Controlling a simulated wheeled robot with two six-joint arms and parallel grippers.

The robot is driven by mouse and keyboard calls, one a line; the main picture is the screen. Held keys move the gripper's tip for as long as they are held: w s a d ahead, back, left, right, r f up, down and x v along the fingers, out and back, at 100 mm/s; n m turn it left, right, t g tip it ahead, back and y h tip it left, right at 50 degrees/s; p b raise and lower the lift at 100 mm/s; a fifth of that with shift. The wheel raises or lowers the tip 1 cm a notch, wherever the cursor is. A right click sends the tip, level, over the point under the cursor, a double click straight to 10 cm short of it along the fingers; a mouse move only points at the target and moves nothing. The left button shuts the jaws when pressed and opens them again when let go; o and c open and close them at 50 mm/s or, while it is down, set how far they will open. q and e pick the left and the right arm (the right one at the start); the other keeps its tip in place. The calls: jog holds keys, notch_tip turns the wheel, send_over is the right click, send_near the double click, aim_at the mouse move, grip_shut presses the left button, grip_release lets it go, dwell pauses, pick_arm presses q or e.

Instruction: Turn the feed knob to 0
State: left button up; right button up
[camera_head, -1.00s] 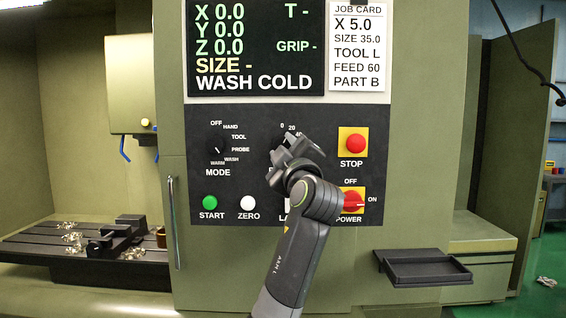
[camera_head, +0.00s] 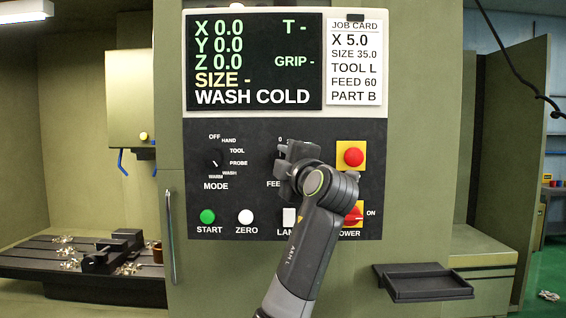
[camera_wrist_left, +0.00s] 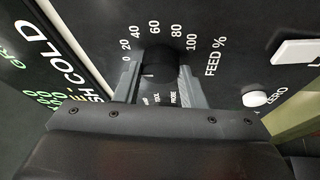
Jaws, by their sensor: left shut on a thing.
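The dark feed knob (camera_wrist_left: 158,62) sits below a printed scale (camera_wrist_left: 159,38) running from 0 to 100, labelled FEED %, in the left wrist view. My left gripper (camera_wrist_left: 157,78) is shut on the knob, with one grey finger on each side. The knob's pointer mark cannot be made out, so its setting is unclear. In the head view my left gripper (camera_head: 284,158) covers the knob and most of its scale; only the 0 shows above it. My right gripper is not in view.
The mode knob (camera_head: 214,163) is left of the gripper. The green start button (camera_head: 207,216) and white zero button (camera_head: 246,216) are below left. The red stop button (camera_head: 354,157) and red power switch (camera_head: 352,214) are close on the right, the switch partly behind my arm.

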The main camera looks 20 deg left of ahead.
pick_arm(q)
jog(key=o, duration=0.6)
jog(key=shift+r, duration=0.1)
jog(key=shift+c, duration=0.2)
jog(key=o, duration=0.4)
jog(key=shift+w+d, duration=0.1)
jog(key=shift+w, duration=0.1)
jog(key=shift+s, duration=0.1)
jog(key=b+v, duration=0.3)
jog(key=v, duration=0.5)
jog(key=b+v, duration=0.3)
jog(key=v, duration=0.6)
jog(key=shift+s+d+f, duration=0.1)
jog(key=shift+s+f, duration=0.05)
jog(key=shift+f, duration=0.1)
